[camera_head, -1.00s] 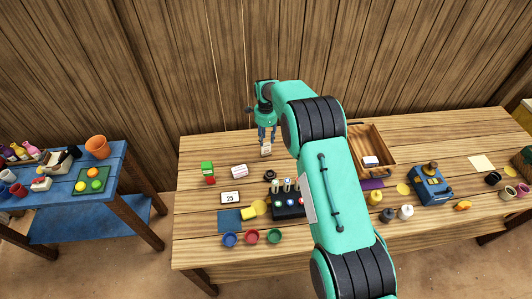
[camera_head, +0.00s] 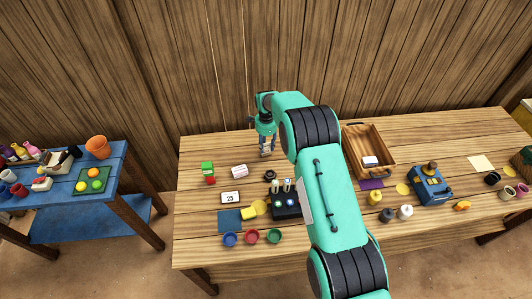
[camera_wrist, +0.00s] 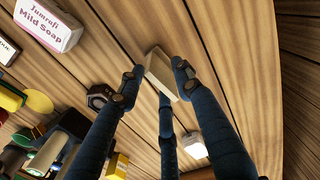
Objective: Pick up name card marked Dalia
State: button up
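A small cream card or block (camera_wrist: 160,72) lies on the wooden table between the fingertips of my gripper (camera_wrist: 158,78) in the wrist view. No writing on it is legible, so I cannot tell whether it is marked Dalia. My gripper is open around it, with a gap visible at the left finger; the right fingertip overlaps its edge. In the head view my gripper (camera_head: 266,151) is low at the back of the table, with the pale card (camera_head: 266,154) mostly hidden by the fingers.
A soap box (camera_wrist: 48,22) and a dark hexagonal piece (camera_wrist: 99,96) lie nearby. A wooden tray (camera_head: 385,139) holding a small white box (camera_head: 370,161) stands to the right. A green-and-red item (camera_head: 208,171) is to the left. The back-left tabletop is clear.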

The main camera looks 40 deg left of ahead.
dwell(0.4)
grip_shut()
jog(key=shift+r, duration=0.2)
jog(key=shift+r, duration=1.7)
jog(key=s+d, duration=0.3)
jog(key=d, duration=0.1)
jog(key=s+d, duration=0.4)
jog(key=s+d+r+b, duration=0.1)
jog(key=s+d, duration=0.2)
jog(key=shift+s+d+r, duration=0.1)
jog(key=shift+s+d, duration=0.25)
jog(key=shift+d, duration=0.05)
